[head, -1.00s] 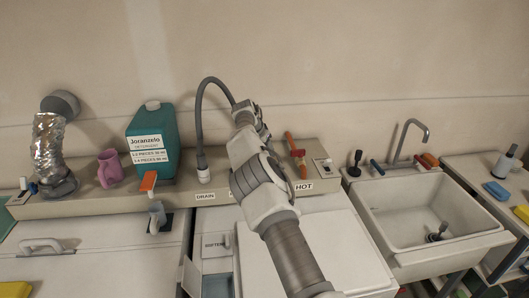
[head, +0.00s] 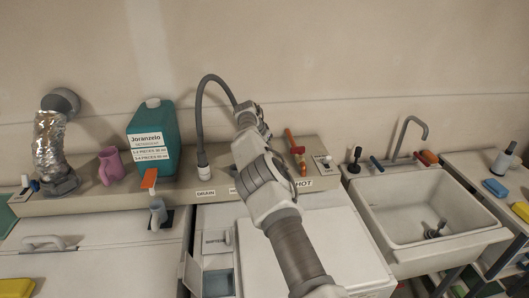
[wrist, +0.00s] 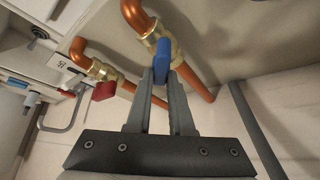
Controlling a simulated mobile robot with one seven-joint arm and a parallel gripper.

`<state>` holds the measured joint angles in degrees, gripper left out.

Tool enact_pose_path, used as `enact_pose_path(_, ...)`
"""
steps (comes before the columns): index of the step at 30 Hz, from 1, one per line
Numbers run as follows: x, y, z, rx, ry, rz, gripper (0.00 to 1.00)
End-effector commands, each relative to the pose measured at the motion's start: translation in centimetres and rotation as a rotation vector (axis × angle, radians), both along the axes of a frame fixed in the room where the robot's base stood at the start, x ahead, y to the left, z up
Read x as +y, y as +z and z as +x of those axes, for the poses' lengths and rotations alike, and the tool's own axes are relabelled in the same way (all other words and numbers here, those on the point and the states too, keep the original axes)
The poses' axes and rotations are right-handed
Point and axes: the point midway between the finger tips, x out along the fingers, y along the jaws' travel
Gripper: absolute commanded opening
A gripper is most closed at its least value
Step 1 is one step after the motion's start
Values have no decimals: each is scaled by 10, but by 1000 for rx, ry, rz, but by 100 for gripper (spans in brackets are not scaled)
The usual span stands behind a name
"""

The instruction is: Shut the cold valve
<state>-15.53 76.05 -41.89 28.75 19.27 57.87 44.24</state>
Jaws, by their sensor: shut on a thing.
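The cold valve's blue handle (wrist: 163,53) sits on a brass body on a copper pipe (wrist: 133,15) in the wrist view. My gripper (wrist: 160,77) is shut on this blue handle, with one grey finger on each side of it. In the head view my arm covers the cold valve and the fingertips. The hot valve's red handle (wrist: 104,90) is on the neighbouring copper pipe, left of my fingers and apart from them. It also shows in the head view (head: 298,150), right of my arm.
A grey drain hose (head: 199,120) arches left of my arm. A teal detergent jug (head: 153,140) and a pink mug (head: 110,166) stand on the ledge further left. A white sink (head: 425,208) with a grey tap (head: 410,135) is to the right.

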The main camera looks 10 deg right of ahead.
Motion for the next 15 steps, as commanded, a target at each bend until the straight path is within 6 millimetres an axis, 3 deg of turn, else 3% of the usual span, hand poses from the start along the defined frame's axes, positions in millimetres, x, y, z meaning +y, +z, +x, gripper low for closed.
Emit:
enact_pose_path(1, 0, 0, 0, 1, -1, -1, 25)
enact_pose_path(6, 0, 0, 0, 0, 0, 0, 55)
enact_pose_path(15, 0, 1, 0, 0, 0, 0, 55)
